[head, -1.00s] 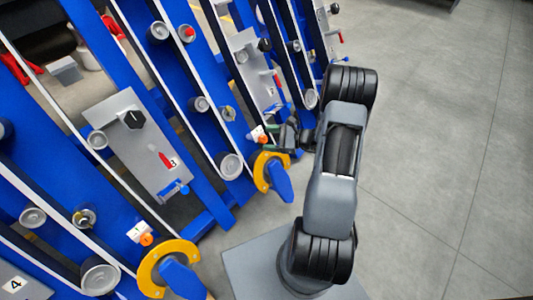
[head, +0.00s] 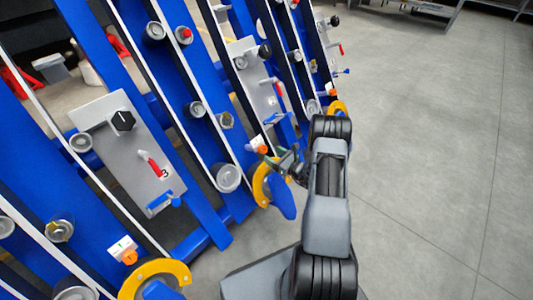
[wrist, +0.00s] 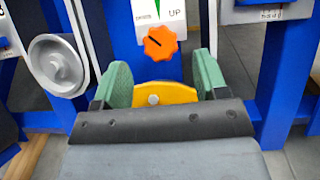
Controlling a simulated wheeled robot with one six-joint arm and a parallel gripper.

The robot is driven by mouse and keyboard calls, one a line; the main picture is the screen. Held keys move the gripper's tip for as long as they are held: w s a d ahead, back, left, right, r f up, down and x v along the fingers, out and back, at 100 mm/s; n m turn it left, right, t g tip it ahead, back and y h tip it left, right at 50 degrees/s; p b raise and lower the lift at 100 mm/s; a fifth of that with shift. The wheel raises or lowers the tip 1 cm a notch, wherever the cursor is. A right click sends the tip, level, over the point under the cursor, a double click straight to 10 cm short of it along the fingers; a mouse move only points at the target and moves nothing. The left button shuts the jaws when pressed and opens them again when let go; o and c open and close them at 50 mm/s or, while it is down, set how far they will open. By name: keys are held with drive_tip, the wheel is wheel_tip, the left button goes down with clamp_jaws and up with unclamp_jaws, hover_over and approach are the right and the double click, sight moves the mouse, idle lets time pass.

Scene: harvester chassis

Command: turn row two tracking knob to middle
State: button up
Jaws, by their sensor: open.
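The orange tracking knob (wrist: 160,42) sits on a blue upright below a white plate (wrist: 158,12) marked "UP" at the right, with a green pointer. A dark line on the knob's face runs towards its upper left. My gripper (wrist: 164,78) is open, with its green fingers apart. The knob lies just beyond the fingertips, roughly centred between them, and neither finger appears to touch it. In the head view the orange knob (head: 262,149) is just left of my gripper (head: 283,162); the fingers are small and partly hidden there.
A yellow curved bracket (wrist: 165,92) lies below the knob, between my fingers. A grey roller (wrist: 55,65) is at the left in the wrist view. Another orange knob (head: 130,257) is on the nearer row. Open grey floor (head: 430,150) lies to the right.

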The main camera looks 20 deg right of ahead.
sight(265, 149)
drive_tip(key=shift+b+x, duration=0.5)
drive_tip(key=shift+x, duration=1.85)
drive_tip(key=c, duration=0.9)
drive_tip(key=shift+c, duration=0.2)
drive_tip(key=shift+m, duration=0.5)
drive_tip(key=m+h+p, duration=0.2)
drive_tip(key=m+h, duration=0.1)
drive_tip(key=m, duration=0.2)
drive_tip(key=shift+a+r+t, duration=0.1)
drive_tip(key=shift+t, duration=0.3)
drive_tip(key=m+h+p, duration=0.1)
drive_tip(key=m, duration=0.2)
drive_tip(key=m+h+p, duration=0.1)
drive_tip(key=m+h, duration=0.1)
drive_tip(key=m, duration=0.1)
drive_tip(key=shift+s, duration=0.1)
drive_tip(key=shift+m+h, duration=0.3)
